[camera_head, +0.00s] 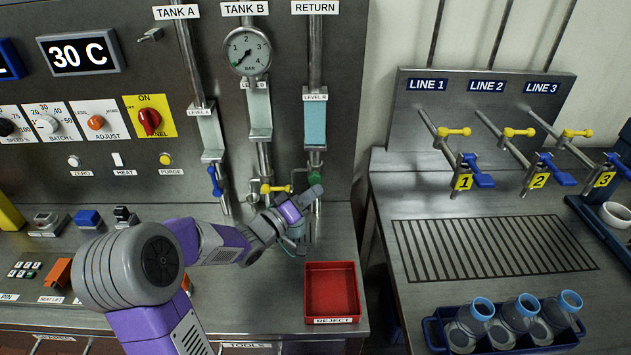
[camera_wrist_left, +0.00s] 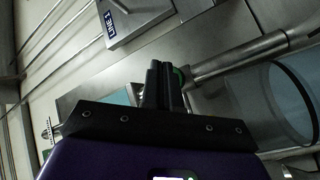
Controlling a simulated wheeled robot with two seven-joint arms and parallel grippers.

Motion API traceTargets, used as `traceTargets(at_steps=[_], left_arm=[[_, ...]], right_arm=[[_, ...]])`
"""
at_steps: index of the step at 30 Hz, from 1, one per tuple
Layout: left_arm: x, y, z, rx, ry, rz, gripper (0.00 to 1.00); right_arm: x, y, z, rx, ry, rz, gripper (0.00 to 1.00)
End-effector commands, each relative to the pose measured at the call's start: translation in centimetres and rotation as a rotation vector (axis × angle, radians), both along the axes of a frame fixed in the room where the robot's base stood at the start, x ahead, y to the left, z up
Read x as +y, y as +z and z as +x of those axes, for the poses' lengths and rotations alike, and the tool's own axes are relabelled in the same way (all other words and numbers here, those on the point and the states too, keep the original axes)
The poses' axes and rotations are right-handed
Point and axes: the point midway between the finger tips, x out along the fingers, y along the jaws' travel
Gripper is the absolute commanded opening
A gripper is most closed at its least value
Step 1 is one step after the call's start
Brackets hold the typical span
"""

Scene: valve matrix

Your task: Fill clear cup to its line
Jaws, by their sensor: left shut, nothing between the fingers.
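My left gripper (camera_head: 309,196) is shut and empty, its fingertips close to the green valve handle (camera_head: 315,179) under the RETURN pipe. I cannot tell if they touch. In the left wrist view the shut fingers (camera_wrist_left: 164,86) point away from me, with a bit of green just behind them. A clear container (camera_head: 297,232) partly shows below the gripper, mostly hidden by it; its fill line cannot be made out. A large clear cylinder (camera_wrist_left: 285,105) with a bluish wall stands at the right of the left wrist view. My right gripper is not in view.
A yellow valve handle (camera_head: 276,188) and a blue one (camera_head: 214,182) sit left of the gripper. A red REJECT tray (camera_head: 332,291) lies in front. Right are the LINE valves, a drain grate (camera_head: 490,248) and a blue crate (camera_head: 436,335) with several blue-rimmed clear vessels.

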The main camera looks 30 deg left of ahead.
Motion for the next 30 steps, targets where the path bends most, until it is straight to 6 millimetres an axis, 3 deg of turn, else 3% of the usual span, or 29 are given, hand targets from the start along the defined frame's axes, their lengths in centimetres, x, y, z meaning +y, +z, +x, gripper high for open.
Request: traceTargets(at_steps=[30], left_arm=[[0.45, -0.01, 0.74, 0.000, 0.000, 0.000, 0.00]], right_arm=[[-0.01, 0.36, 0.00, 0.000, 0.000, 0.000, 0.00]])
